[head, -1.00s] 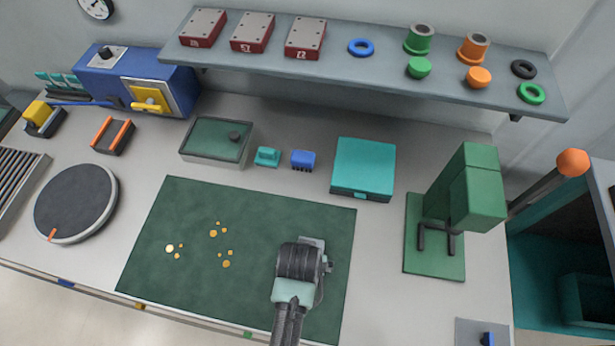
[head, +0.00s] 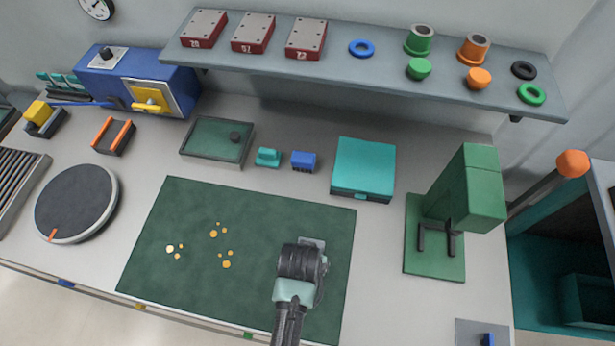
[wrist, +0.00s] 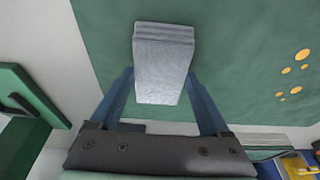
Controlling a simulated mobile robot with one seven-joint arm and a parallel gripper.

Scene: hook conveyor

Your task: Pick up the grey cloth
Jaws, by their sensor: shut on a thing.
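The grey cloth (wrist: 163,65) is a light grey folded block in the wrist view, lying between the two blue fingers of my gripper (wrist: 160,88). The fingers touch its sides. In the head view my gripper (head: 304,262) points down over the right part of the green mat (head: 185,215). Only a small grey corner of the cloth (head: 318,243) shows past my wrist there; the rest is hidden. I cannot tell whether the cloth rests on the mat or is just above it.
Several yellow-orange spots (head: 227,264) lie on the mat left of my gripper. A green press-like stand (head: 435,263) is to the right. A teal box (head: 363,165), a blue block (head: 303,160) and a teal block (head: 268,157) stand behind the mat. The mat's left part is otherwise clear.

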